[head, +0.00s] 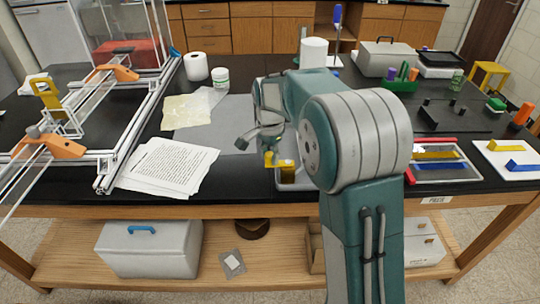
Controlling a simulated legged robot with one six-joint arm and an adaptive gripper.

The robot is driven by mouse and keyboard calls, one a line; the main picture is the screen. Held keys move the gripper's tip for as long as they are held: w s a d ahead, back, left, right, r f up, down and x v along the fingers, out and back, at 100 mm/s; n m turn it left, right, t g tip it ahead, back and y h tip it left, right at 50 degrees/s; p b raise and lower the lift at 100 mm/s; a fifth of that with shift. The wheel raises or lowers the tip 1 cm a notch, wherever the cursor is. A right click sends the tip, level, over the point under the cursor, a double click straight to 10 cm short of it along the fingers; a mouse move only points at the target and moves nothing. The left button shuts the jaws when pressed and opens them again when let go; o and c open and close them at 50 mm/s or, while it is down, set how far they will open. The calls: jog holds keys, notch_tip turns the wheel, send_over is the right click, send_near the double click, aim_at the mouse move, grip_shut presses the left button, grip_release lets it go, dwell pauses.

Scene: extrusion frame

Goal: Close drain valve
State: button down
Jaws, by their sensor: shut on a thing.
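My gripper (266,146) is in the middle of the table, pointing down and seen from behind my arm. It is shut on a small yellow piece (269,159), which shows just below the fingers. This piece sits at the left edge of a pale tray or box (308,184) with a yellow-brown block or content in it. My arm hides the right part of this tray. I cannot tell from this view whether the yellow piece is the drain valve's handle, or which way it is turned. No other part is clearly a drain valve.
An extrusion frame (140,125) with orange brackets (115,72) fills the left of the black table. Printed papers (168,165) lie beside it. A white roll (196,66) and jar (220,77) stand behind. Trays with coloured bars (440,168) lie to the right.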

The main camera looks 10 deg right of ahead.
aim_at(268, 154)
jog(key=shift+f, duration=0.15)
jog(key=shift+c, duration=1.8)
grip_release()
jog(key=shift+a, duration=0.1)
jog(key=shift+w, duration=0.1)
notch_tip(268, 154, up, 12)
jog(key=shift+a, duration=0.1)
